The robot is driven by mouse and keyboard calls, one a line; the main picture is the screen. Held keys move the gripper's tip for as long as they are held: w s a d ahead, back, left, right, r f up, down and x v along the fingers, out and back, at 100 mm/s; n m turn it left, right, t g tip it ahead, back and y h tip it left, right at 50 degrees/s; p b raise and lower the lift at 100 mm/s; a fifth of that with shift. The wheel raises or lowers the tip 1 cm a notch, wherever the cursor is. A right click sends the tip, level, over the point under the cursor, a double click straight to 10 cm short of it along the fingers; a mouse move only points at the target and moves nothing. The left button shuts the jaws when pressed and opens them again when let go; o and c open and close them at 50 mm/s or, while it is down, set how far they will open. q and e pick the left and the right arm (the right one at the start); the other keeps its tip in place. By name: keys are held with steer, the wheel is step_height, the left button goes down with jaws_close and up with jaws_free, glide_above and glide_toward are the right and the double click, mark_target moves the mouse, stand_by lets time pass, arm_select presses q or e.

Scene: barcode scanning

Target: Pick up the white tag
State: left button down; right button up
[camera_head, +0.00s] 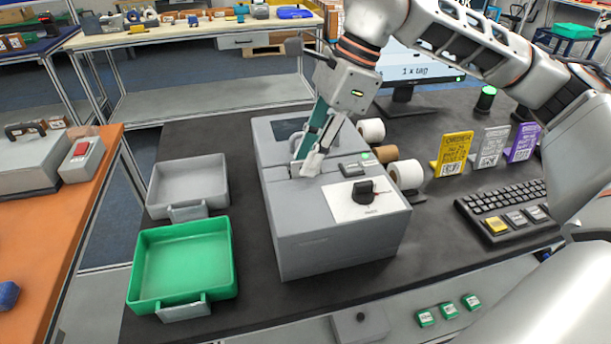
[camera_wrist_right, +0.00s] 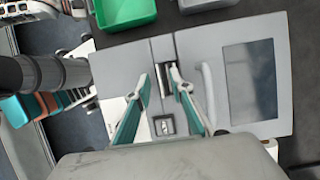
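The grey label printer (camera_head: 330,235) stands on the dark table, with a white panel and black knob (camera_head: 365,190) on its top. My right gripper (camera_head: 304,168) points down at the printer's top, close to its slot. In the right wrist view its two teal-and-white fingers (camera_wrist_right: 159,76) stand apart around the dark slot (camera_wrist_right: 165,80) in the printer (camera_wrist_right: 205,60). I cannot make out a separate white tag; the fingers cover part of the slot area in the head view. My left gripper is not in view.
A grey tray (camera_head: 190,182) and a green tray (camera_head: 146,262) lie left of the printer. Paper rolls (camera_head: 408,174) sit at its right side. Yellow, grey and purple code cards (camera_head: 452,153), a keyboard (camera_head: 505,205) and a monitor (camera_head: 425,72) stand farther right.

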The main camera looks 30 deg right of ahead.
jaws_close()
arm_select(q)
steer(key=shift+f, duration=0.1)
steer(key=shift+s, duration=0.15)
arm_select(e)
steer(key=shift+r, duration=0.1)
